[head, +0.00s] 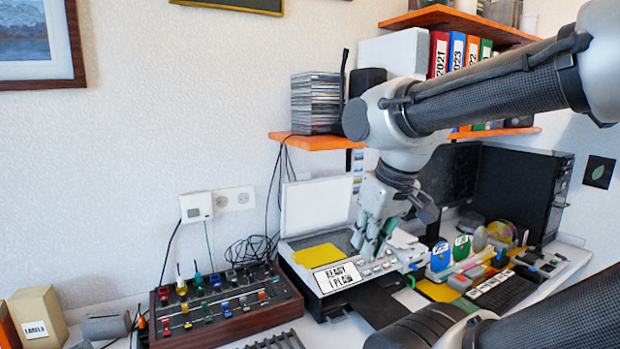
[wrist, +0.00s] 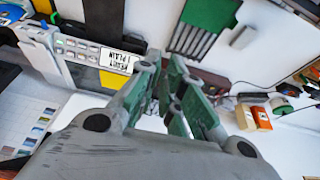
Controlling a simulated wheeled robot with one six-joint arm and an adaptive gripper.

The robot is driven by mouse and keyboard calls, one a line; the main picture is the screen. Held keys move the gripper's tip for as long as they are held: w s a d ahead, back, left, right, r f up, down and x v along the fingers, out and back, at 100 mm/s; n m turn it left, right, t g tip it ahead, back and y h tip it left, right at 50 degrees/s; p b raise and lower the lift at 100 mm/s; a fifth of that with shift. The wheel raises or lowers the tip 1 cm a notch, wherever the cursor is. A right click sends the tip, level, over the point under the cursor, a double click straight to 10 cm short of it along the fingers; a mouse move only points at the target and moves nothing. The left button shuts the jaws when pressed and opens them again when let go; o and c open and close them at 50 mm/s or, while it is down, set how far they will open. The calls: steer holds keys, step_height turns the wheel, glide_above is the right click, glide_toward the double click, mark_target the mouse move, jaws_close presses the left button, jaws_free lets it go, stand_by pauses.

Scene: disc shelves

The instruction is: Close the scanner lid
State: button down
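The scanner lid (head: 315,207) is a pale flat panel standing raised at the back of the scanner-printer (head: 312,283), against the wall side. Below it the scanner bed is uncovered, with a yellow sheet (head: 318,257) lying on it. A front label (head: 338,276) reads "READY 1 PLAIN"; it also shows in the wrist view (wrist: 116,61). My gripper (head: 368,254) is over the right part of the scanner, near its button panel, to the right of and apart from the lid. In the wrist view its fingertips (wrist: 167,66) are together with nothing visible between them. My arm hides part of the scanner's right side.
A dark mixer box (head: 225,305) with coloured knobs stands left of the scanner. Orange shelves hold CD cases (head: 315,102) and binders (head: 455,55) above. Coloured disc holders (head: 461,247), a keyboard (head: 500,291) and a black computer tower (head: 520,190) crowd the right.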

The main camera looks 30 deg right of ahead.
steer(key=w+d+f+n+g+h, duration=0.1)
steer(key=w+f+n+g+h, duration=0.2)
steer(key=w, duration=0.7)
steer(key=w+d+f+n+g+h, duration=0.1)
steer(key=w+f+g+h, duration=0.3)
steer(key=w, duration=0.6)
steer(key=w+a+f+n+t+h, duration=0.1)
steer(key=w+t+h, duration=0.25)
steer(key=w, duration=0.65)
steer(key=w+a+f+n+t+h, duration=0.15)
steer(key=w+h, duration=0.25)
steer(key=w, duration=0.6)
steer(key=w+a+r+m+t+h, duration=0.25)
steer(key=w+r+m+t, duration=0.2)
steer(key=w+r, duration=0.45)
steer(key=shift+g+h, duration=0.25)
steer(key=shift+h, duration=0.05)
steer(key=x, duration=0.6)
steer(key=s+x, duration=0.1)
steer(key=x, duration=0.2)
steer(key=shift+s+d+r, duration=0.1)
steer(key=shift+d+r, duration=0.2)
steer(key=shift+s, duration=0.15)
